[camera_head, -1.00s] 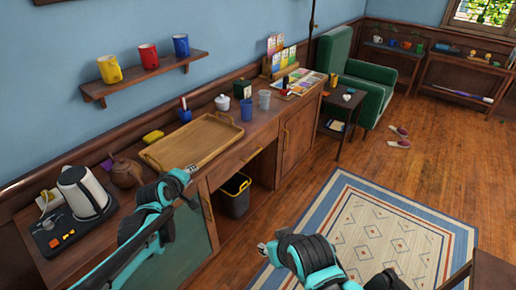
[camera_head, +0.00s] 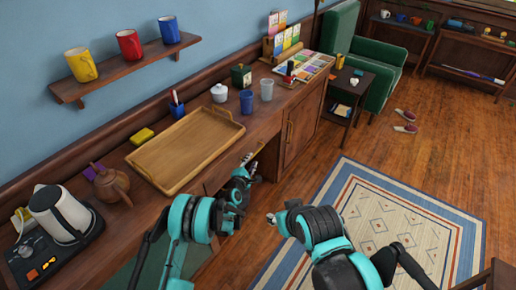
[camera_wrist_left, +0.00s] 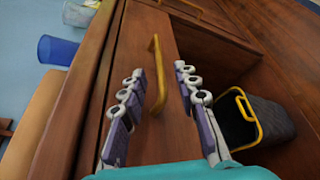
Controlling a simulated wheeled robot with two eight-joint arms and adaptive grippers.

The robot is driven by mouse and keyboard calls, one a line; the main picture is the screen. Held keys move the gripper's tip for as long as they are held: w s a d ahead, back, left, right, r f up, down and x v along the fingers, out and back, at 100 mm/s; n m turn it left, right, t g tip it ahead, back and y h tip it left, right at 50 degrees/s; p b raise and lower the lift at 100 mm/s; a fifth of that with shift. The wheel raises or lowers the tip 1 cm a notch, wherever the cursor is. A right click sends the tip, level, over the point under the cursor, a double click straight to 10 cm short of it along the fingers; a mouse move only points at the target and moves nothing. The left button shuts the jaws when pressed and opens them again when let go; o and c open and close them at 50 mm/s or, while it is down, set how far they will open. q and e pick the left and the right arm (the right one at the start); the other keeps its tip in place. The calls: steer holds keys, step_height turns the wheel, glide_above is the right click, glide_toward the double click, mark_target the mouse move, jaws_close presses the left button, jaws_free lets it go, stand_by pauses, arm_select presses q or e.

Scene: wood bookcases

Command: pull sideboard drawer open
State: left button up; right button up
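The wooden sideboard (camera_head: 112,232) runs along the wall. Its drawer front (camera_wrist_left: 128,60), with a brass bar handle (camera_wrist_left: 155,50), shows in the left wrist view and looks closed. My left gripper (camera_head: 248,162) is at the drawer front. In the left wrist view my left gripper (camera_wrist_left: 160,73) is open, and the handle appears between its two fingers; I cannot tell how deep it sits between them. In the head view my left gripper and arm cover most of the drawer. My right gripper (camera_head: 271,218) is low over the floor, away from the sideboard, too small to read.
A wooden tray (camera_head: 185,150), cups, a kettle (camera_head: 62,212) and a teapot (camera_head: 110,185) stand on the sideboard top. A dark bin (camera_wrist_left: 262,120) with a yellow rim stands in the open space below the drawer. The rug (camera_head: 400,225) is clear.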

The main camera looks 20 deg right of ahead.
mark_target(256, 153)
arm_select(q)
steer(key=b+x, duration=0.2)
steer(key=x, duration=0.5)
steer(key=shift+f+b, duration=0.1)
steer(key=shift+b, duration=0.2)
steer(key=shift+w+d, duration=0.2)
jaws_close()
